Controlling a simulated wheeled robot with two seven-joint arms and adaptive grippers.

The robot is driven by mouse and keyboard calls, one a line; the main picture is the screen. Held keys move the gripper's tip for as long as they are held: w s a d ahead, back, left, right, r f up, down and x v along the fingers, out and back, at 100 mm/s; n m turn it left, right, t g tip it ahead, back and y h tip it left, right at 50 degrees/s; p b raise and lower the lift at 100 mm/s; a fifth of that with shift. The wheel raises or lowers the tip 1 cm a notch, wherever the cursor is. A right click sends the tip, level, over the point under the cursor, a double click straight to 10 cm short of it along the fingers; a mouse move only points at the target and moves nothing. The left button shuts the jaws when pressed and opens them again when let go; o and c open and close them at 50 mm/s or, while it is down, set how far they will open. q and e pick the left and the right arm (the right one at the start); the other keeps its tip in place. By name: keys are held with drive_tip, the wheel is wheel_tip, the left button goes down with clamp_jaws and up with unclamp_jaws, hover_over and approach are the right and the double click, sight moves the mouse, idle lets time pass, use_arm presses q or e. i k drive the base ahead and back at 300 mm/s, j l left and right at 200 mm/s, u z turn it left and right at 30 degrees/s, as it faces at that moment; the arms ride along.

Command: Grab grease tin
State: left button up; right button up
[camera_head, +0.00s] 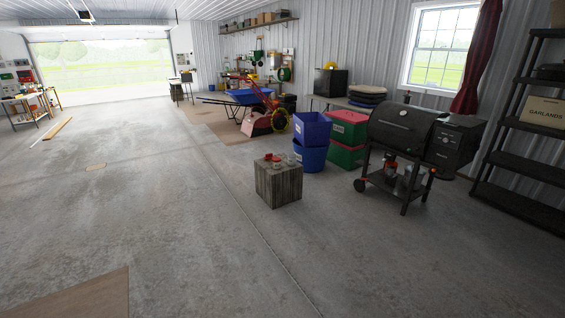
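A wooden block (279,187) stands on the concrete floor near the middle of the view. Several small items sit on its top, among them red ones (273,159) and a clear glass-like one (290,159). They are too small to tell whether one of them is the grease tin. I cannot make out a grease tin for certain anywhere else. Neither of my grippers shows in the head view.
Blue bins (313,128) and red-and-green bins (349,127) stand behind the block. A black grill (402,126) is to its right, and a dark shelf rack (514,166) stands far right. The floor (170,220) in front and left is mostly open, with flat brown sheets (85,296).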

sight(292, 158)
drive_tip(key=i+z, duration=0.35)
drive_tip(key=i, duration=3.6)
drive_tip(key=i+u, duration=0.25)
drive_tip(key=i, duration=0.25)
drive_tip(key=i+l+u, duration=0.2)
drive_tip(key=i, duration=0.3)
drive_tip(key=i+l+u, duration=0.25)
drive_tip(key=i, duration=0.2)
drive_tip(key=i+l+u, duration=0.25)
drive_tip(key=i+l, duration=0.15)
drive_tip(key=i, duration=0.05)
